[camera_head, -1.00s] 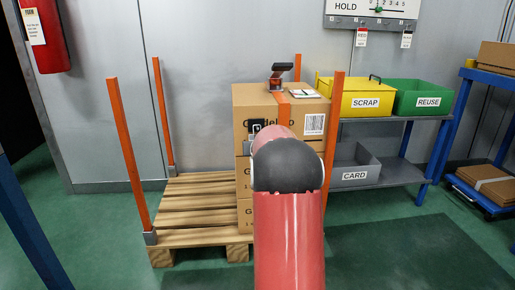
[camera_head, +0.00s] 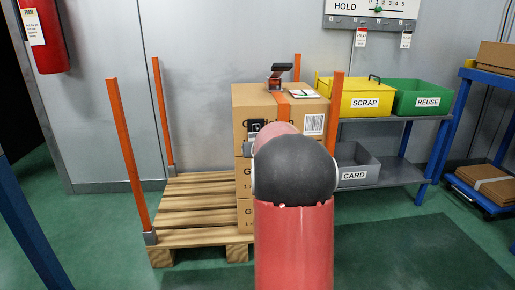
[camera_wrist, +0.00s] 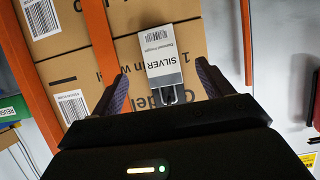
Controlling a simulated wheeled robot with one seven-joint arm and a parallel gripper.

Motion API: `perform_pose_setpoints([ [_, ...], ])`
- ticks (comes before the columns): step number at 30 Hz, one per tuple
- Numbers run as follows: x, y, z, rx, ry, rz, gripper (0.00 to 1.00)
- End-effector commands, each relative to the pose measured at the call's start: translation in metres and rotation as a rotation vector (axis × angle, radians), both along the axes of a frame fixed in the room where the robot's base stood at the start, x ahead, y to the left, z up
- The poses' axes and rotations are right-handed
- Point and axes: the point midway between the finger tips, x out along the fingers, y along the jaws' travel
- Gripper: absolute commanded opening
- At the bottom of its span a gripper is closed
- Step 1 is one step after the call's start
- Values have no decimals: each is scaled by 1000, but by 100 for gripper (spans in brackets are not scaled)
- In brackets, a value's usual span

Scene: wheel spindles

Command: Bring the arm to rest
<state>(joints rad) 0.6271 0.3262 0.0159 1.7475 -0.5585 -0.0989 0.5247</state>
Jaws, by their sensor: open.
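My gripper (camera_wrist: 164,76) is open in the wrist view, its two dark fingers apart. A white and grey card marked SILVER (camera_wrist: 160,56) shows between the fingers against a cardboard box, with a small metal clip at its end. I cannot tell the gap between fingers and card. In the head view my red arm (camera_head: 293,245) with its black joint (camera_head: 293,168) stands in front of the stacked cartons (camera_head: 245,100) and hides the gripper.
The cartons stand on a wooden pallet (camera_head: 195,205) with orange posts (camera_head: 128,160). A tape dispenser (camera_head: 281,75) sits on top. To the right, a shelf holds yellow SCRAP (camera_head: 345,98), green REUSE (camera_head: 423,98) and grey CARD (camera_head: 355,170) bins. Green floor at front right is clear.

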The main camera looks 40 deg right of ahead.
Motion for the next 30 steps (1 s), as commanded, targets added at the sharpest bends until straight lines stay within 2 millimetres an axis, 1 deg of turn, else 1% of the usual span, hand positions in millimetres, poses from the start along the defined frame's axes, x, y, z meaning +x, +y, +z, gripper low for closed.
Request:
perform_pose_setpoints([
  [1, -7, 4, 5, 0, -1, 0, 79],
  [3, -13, 8, 8, 1, 0, 0, 79],
  [6, -18, 11, 10, 1, 0, 0, 79],
  [13, -20, 14, 11, 1, 1, 1, 79],
  [15, -22, 21, 16, 1, 9, 4, 79],
  [17, -26, 37, 26, 2, 25, 12, 79],
  [20, -43, 81, 49, 11, 77, 32, 79],
  [21, -54, 104, 58, 18, 107, 44, 79],
  [23, -75, 140, 70, 31, 156, 69, 79],
  [24, -91, 164, 75, 43, 194, 90, 79],
  [26, -118, 198, 80, 60, 249, 124, 79],
  [27, -136, 220, 82, 72, 286, 152, 79],
  [29, -166, 252, 83, 91, 343, 200, 79],
  [30, -187, 272, 83, 103, 380, 234, 79],
])
